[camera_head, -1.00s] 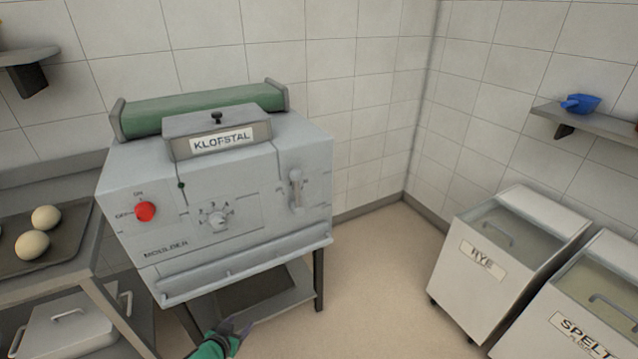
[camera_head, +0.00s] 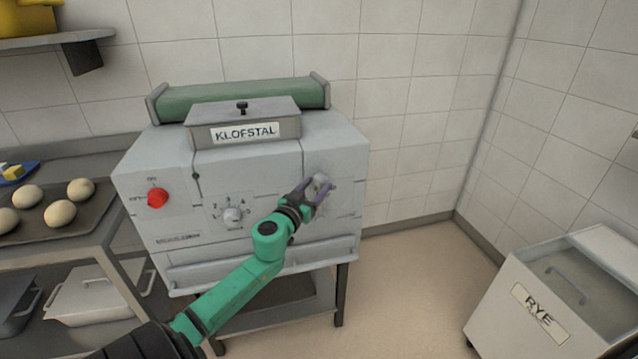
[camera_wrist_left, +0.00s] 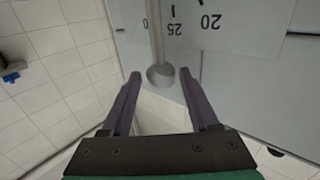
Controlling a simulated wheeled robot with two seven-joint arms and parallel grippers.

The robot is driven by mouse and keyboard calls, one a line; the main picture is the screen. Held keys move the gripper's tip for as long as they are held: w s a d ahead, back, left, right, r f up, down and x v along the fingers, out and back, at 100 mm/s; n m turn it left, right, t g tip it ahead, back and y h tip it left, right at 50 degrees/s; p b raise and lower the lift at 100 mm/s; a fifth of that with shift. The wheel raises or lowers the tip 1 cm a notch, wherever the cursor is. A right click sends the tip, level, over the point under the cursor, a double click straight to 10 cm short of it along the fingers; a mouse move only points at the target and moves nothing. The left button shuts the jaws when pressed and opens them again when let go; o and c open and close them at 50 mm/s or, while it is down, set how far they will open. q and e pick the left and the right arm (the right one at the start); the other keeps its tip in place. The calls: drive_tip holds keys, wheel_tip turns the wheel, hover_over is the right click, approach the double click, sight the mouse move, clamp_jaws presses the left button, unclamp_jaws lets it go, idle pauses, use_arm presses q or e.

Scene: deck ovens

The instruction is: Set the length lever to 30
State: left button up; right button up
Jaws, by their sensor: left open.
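The length lever (camera_head: 319,180) is on the right of the grey moulder's front (camera_head: 270,245). In the left wrist view, its round grey knob (camera_wrist_left: 160,77) and rod (camera_wrist_left: 156,32) show against an upside-down scale (camera_wrist_left: 190,25). I read 20 and 25, and a partly hidden number ending in 0 to the left; the rod stands between that number and 25. My left gripper (camera_head: 318,184) is open at the lever, with its purple fingers (camera_wrist_left: 159,78) on either side of the knob. Gaps show between knob and fingers. My right gripper is out of view.
A red switch (camera_head: 157,198) and a numbered dial (camera_head: 232,216) are on the moulder's front, left of my gripper. A tray of dough balls (camera_head: 92,215) stands at the left. A rye bin (camera_head: 540,295) stands at the right, with bare floor between.

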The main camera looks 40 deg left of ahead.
use_arm(q)
drive_tip(key=shift+x, duration=0.8)
drive_tip(key=shift+c, duration=0.3)
clamp_jaws()
idle(0.6)
